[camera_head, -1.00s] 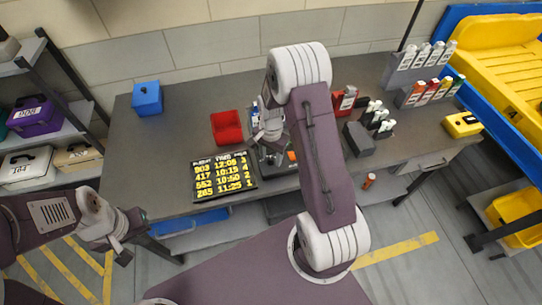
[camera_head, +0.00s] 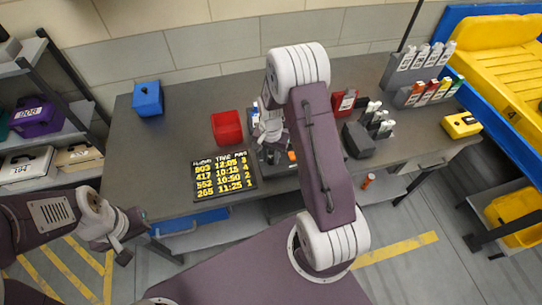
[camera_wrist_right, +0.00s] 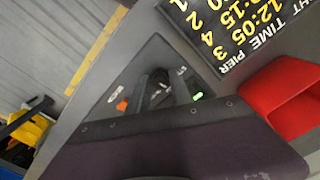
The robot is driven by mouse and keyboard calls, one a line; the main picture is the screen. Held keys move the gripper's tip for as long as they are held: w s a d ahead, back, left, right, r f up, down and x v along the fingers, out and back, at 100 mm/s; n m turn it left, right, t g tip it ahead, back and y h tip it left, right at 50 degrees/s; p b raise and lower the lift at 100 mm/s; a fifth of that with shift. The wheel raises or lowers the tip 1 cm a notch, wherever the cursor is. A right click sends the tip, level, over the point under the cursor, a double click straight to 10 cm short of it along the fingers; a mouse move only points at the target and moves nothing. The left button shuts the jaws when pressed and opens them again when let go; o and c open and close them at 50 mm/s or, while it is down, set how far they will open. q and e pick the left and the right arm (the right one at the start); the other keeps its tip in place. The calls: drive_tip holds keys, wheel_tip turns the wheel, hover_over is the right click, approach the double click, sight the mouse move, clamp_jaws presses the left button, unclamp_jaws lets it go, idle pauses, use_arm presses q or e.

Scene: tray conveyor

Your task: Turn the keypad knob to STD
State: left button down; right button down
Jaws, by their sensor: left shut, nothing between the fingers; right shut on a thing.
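The keypad (camera_head: 283,166) is a dark unit on the table, mostly hidden under my right wrist in the head view. In the right wrist view its sloped grey face (camera_wrist_right: 140,62) shows an orange mark (camera_wrist_right: 122,105), a lit green mark (camera_wrist_right: 198,96) and small white labels too small to read. My right gripper (camera_wrist_right: 158,90) is shut on the dark knob at the middle of this face. The fingers hide most of the knob, and I cannot tell which label it points to. My left gripper (camera_head: 125,256) is shut and empty, off the table's front left.
A flight board (camera_head: 222,176) lies left of the keypad, with a red bin (camera_head: 227,127) behind it. A blue box (camera_head: 147,98) stands at the back left. A dark holder with bottles (camera_head: 360,139) is to the right.

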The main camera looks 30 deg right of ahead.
sight(271, 158)
drive_tip(key=n+p, duration=0.1)
drive_tip(key=n, duration=0.5)
drive_tip(key=shift+n, duration=0.3)
idle(0.4)
drive_tip(key=c, duration=1.2)
unclamp_jaws()
drive_tip(key=shift+o, duration=0.2)
drive_tip(key=shift+r, duration=0.1)
wheel_tip(271, 158, up, 9)
drive_tip(key=shift+f, duration=0.1)
